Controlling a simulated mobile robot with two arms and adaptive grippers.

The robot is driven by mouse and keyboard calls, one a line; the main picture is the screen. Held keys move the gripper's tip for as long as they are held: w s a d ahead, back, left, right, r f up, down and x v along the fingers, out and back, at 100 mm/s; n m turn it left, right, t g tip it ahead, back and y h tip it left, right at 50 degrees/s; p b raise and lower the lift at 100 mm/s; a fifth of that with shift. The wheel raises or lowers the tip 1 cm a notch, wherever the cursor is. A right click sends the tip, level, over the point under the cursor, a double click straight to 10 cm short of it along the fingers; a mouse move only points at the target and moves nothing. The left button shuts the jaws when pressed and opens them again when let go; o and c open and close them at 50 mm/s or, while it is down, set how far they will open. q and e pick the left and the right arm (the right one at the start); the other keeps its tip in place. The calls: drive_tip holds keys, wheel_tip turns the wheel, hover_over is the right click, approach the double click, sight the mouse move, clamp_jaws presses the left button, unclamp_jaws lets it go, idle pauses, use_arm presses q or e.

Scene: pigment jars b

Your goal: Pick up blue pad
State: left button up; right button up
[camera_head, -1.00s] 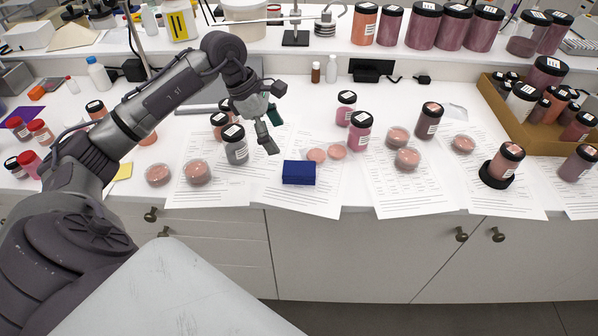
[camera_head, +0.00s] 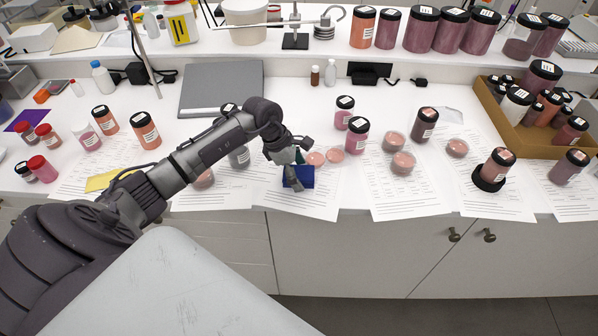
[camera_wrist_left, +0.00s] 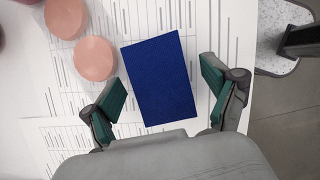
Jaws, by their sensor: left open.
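The blue pad (camera_head: 306,177) is a small dark blue block lying on a printed sheet near the counter's front edge. My left gripper (camera_head: 291,180) is over it in the head view and hides part of it. In the left wrist view the blue pad (camera_wrist_left: 160,80) lies between and ahead of the open left gripper (camera_wrist_left: 162,98). Its two green-padded fingers stand apart on either side, with a gap to the pad on each side. I cannot tell the exact height of the fingers above the pad. My right gripper is not in view.
Two pink discs (camera_head: 316,158) lie just behind the pad, and they also show in the left wrist view (camera_wrist_left: 94,58). Pigment jars (camera_head: 357,137) stand behind to the right. More round dishes (camera_head: 403,162) lie on sheets to the right. The counter's front edge (camera_head: 300,212) is close.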

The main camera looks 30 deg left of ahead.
sight(307, 173)
use_arm(q)
drive_tip(key=shift+f, duration=0.15)
drive_tip(key=c, duration=1)
drive_tip(key=shift+w+r+b, duration=0.1)
drive_tip(key=shift+r+b, duration=0.45)
drive_tip(key=shift+r, duration=0.25)
drive_tip(key=r, duration=0.1)
drive_tip(key=r+b, duration=0.1)
drive_tip(key=shift+d+r, duration=0.3)
drive_tip(key=shift+r, duration=0.05)
drive_tip(key=shift+s+d+r+b, duration=0.5)
drive_tip(key=shift+d+r, duration=0.65)
drive_tip(key=shift+d, duration=0.7)
drive_tip(key=shift+s+d+r+b, duration=0.3)
drive_tip(key=shift+d+r+b, duration=0.3)
drive_tip(key=shift+d+r, duration=0.85)
drive_tip(key=shift+s+d+r+b, duration=0.5)
drive_tip(key=shift+d+r, duration=0.3)
drive_tip(key=shift+d, duration=1.4)
drive_tip(key=shift+w, duration=0.1)
